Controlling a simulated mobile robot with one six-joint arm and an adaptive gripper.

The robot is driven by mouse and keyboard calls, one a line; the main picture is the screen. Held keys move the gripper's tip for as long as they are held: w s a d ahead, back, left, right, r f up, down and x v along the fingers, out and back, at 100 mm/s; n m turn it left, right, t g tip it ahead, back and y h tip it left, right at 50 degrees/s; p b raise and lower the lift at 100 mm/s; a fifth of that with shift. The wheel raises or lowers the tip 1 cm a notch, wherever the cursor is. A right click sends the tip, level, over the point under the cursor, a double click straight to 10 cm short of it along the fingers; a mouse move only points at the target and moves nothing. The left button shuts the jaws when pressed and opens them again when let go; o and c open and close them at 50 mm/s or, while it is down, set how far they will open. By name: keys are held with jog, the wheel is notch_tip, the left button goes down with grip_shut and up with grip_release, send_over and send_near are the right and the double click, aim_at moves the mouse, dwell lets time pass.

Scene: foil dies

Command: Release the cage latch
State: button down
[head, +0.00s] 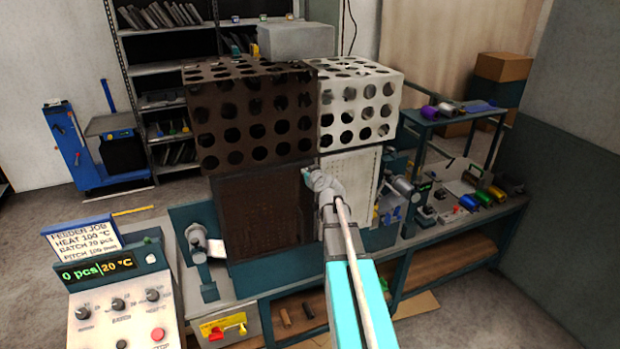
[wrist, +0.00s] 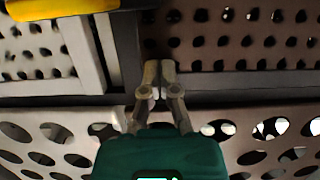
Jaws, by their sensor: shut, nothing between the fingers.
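The cage shows as a dark brown perforated guard (head: 250,115) on the left and a white perforated guard (head: 356,100) on the right in the head view. I cannot make out the latch for certain. A yellow bar with a dark edge (wrist: 62,8) lies at the top left of the wrist view; I cannot tell whether it is the latch. My gripper (wrist: 158,72) is shut and empty, its fingertips over the dark gap between the light and brown perforated panels. In the head view my gripper (head: 307,176) is before the lower panels, its fingers hidden.
A control box (head: 120,305) with knobs and a red button stands at the front left. A foil roller (head: 205,245) sits left of the brown panel (head: 265,215). Coloured foil rolls (head: 480,198) lie on the bench at the right. A blue trolley (head: 75,150) stands at the left.

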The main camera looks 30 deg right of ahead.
jog(key=shift+s+f+b, duration=0.2)
jog(key=shift+f+b, duration=1.2)
jog(key=shift+f, duration=0.3)
jog(key=shift+d+f, duration=0.1)
jog(key=shift+d, duration=0.05)
